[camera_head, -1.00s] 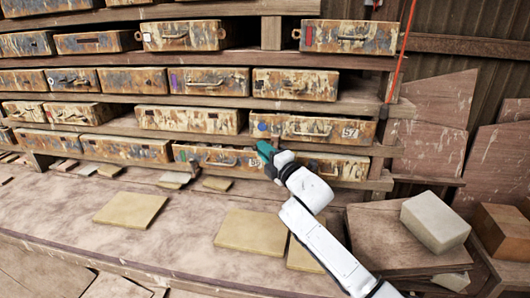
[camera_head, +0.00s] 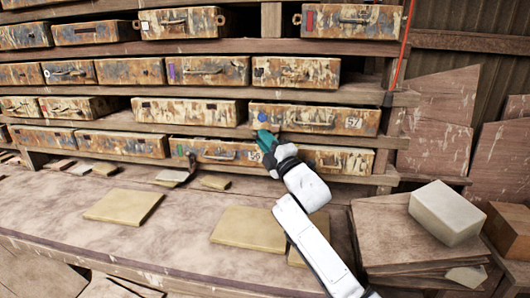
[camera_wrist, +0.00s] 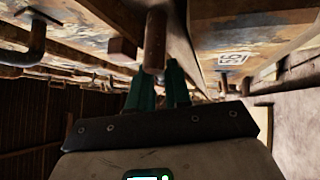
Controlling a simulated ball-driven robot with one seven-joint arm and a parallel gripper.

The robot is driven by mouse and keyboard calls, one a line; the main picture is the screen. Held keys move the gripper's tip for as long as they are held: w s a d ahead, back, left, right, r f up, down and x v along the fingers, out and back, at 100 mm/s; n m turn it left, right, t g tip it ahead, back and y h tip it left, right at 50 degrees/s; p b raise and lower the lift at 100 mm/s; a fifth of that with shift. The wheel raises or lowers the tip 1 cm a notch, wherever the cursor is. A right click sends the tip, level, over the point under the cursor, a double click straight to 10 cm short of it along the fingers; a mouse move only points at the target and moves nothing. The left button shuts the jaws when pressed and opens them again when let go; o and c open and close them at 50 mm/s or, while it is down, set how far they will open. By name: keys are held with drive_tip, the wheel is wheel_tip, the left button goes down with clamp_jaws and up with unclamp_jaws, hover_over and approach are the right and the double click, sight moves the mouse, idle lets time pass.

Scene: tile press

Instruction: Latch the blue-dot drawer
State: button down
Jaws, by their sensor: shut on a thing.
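The blue-dot drawer (camera_head: 318,119) is a long, mottled rust-and-cream drawer front. It has a blue dot (camera_head: 262,116) at its left end, a handle in the middle and a number label on the right. It looks about level with the shelf edge; I cannot tell whether it is fully in. My gripper (camera_head: 263,135), with green fingers, is at the drawer's lower left corner, just below the dot. In the wrist view, the green fingers (camera_wrist: 159,88) are shut on a brown peg-like piece (camera_wrist: 155,42). The fingers hide where it joins the drawer, and its full shape is unclear.
Other mottled drawers fill the shelves, including one directly below (camera_head: 220,151), close to my gripper. Tan tiles (camera_head: 248,229) lie on the dusty bench. A pale block (camera_head: 446,212) sits on stacked boards at the right. A red cord hangs at the upper right.

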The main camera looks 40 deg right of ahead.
idle(0.3)
drive_tip(key=c, duration=1.2)
unclamp_jaws()
drive_tip(key=v, duration=1)
drive_tip(key=shift+s+f+b, duration=0.2)
drive_tip(key=shift+s+b, duration=0.15)
drive_tip(key=shift+b, duration=0.05)
drive_tip(key=shift+a, duration=0.1)
